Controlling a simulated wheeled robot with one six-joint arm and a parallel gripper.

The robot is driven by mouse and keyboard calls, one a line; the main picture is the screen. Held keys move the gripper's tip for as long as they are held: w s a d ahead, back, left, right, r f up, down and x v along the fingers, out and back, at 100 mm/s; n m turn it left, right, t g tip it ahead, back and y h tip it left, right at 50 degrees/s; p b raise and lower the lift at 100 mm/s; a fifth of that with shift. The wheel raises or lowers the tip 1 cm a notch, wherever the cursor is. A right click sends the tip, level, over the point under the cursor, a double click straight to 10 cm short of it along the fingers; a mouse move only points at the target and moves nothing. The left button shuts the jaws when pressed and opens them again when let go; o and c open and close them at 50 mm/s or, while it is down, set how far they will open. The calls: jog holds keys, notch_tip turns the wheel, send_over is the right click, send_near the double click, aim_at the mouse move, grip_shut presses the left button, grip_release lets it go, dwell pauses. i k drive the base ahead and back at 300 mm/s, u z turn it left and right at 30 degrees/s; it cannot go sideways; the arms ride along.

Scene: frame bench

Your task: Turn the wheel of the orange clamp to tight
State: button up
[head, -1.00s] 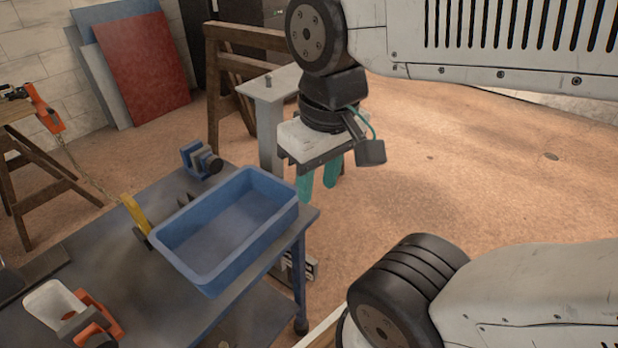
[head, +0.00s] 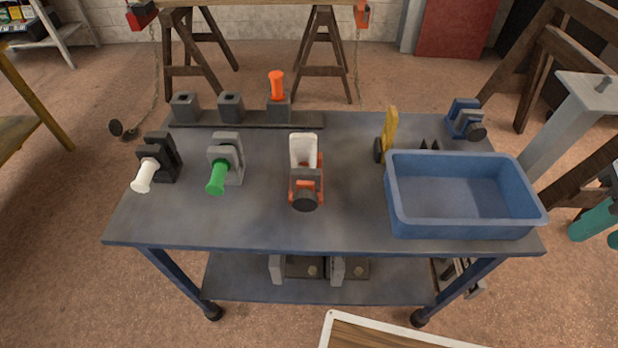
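The orange clamp (head: 306,185) stands near the middle of the blue-grey bench (head: 260,225). Its dark round wheel (head: 305,201) faces me at the clamp's near end. A white block-like part (head: 303,150) rises behind it, seemingly between the jaws; I cannot tell how tight the clamp is. My gripper (head: 594,238) shows only as teal fingers at the right picture edge, with a gap between them and nothing seen in it. It is off the bench's right end, far from the clamp.
A blue bin (head: 465,229) fills the bench's right side, between clamp and gripper. A yellow-handled tool (head: 390,130) and a blue clamp (head: 466,118) stand behind it. A green-handled fixture (head: 218,177) and a white-handled one (head: 146,174) stand left. The bench front is clear.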

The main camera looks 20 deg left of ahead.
aim_at(304, 200)
jog(key=z, duration=1.15)
jog(key=k, duration=1)
jog(key=u, duration=1.05)
